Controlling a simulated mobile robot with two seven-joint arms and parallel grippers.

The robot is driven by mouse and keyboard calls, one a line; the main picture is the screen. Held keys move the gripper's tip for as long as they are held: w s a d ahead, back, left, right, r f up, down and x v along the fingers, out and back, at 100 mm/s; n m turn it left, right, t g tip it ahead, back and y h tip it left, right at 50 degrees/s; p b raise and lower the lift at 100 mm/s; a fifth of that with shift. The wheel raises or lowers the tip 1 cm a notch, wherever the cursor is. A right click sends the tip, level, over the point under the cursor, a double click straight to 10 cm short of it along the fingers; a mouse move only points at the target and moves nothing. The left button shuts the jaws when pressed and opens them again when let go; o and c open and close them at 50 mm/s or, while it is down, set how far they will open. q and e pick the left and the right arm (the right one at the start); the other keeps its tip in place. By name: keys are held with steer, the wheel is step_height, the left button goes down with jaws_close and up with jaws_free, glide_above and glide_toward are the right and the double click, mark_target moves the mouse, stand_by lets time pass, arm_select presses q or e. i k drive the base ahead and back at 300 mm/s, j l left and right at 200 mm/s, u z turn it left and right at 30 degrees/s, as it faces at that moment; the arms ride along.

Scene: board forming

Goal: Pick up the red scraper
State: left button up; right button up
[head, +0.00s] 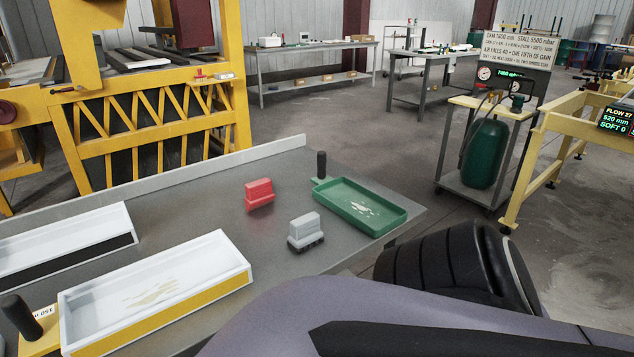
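The red scraper (259,195) stands upright on the grey worktable (225,175), near the middle of the head view. Neither gripper's fingers show in the head view. Parts of my own arm fill the lower right of the picture and cover the table's near right corner.
A grey scraper-like block (305,232) stands just right of and nearer than the red scraper. A green tray (400,214) with a dark handle and pale residue lies further right. A yellow-fronted white tray (245,272) and another white tray (128,222) lie left. A low rim runs along the back.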

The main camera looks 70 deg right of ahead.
mark_target(259, 193)
steer(key=z, duration=1.25)
